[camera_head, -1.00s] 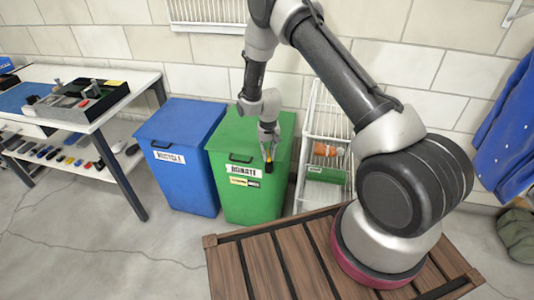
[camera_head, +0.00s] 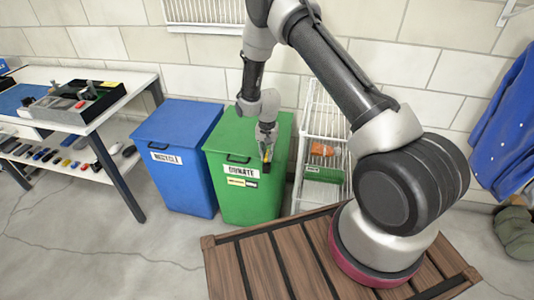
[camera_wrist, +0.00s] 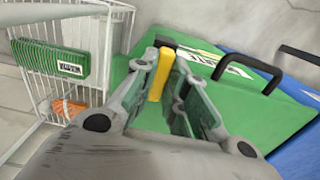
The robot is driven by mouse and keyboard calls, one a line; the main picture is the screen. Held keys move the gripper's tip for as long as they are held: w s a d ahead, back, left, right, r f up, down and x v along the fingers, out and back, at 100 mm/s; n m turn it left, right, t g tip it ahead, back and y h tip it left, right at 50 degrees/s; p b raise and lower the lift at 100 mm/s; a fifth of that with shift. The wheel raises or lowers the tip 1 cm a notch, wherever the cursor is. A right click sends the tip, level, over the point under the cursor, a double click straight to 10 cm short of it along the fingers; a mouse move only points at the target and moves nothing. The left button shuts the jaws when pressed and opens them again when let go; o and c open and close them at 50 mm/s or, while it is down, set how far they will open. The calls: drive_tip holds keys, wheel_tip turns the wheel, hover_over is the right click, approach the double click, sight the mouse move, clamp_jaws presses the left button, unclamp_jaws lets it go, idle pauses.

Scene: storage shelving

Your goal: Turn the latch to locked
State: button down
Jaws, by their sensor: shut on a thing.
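My gripper (camera_head: 266,158) hangs over the front right part of the green bin (camera_head: 233,205), tips pointing down. In the wrist view my gripper (camera_wrist: 172,92) is shut on a narrow yellow bar with a dark end (camera_wrist: 160,74). I cannot tell whether this bar is the latch or whether it is joined to the bin. No other latch can be made out. The green bin's black lid handle (camera_head: 238,158) is left of the gripper, and it also shows in the wrist view (camera_wrist: 248,65).
A blue bin (camera_head: 182,190) stands left of the green one. A white wire rack (camera_head: 300,187) with a green box (camera_head: 324,175) and an orange item (camera_head: 322,149) stands at the right. A white table (camera_head: 130,84) is far left. A slatted wooden platform (camera_head: 255,262) is in front.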

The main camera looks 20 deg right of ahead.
drive_tip(key=shift+s, duration=0.1)
drive_tip(key=c, duration=1.4)
unclamp_jaws()
drive_tip(key=shift+c, duration=0.2)
wheel_tip(320, 180, up, 12)
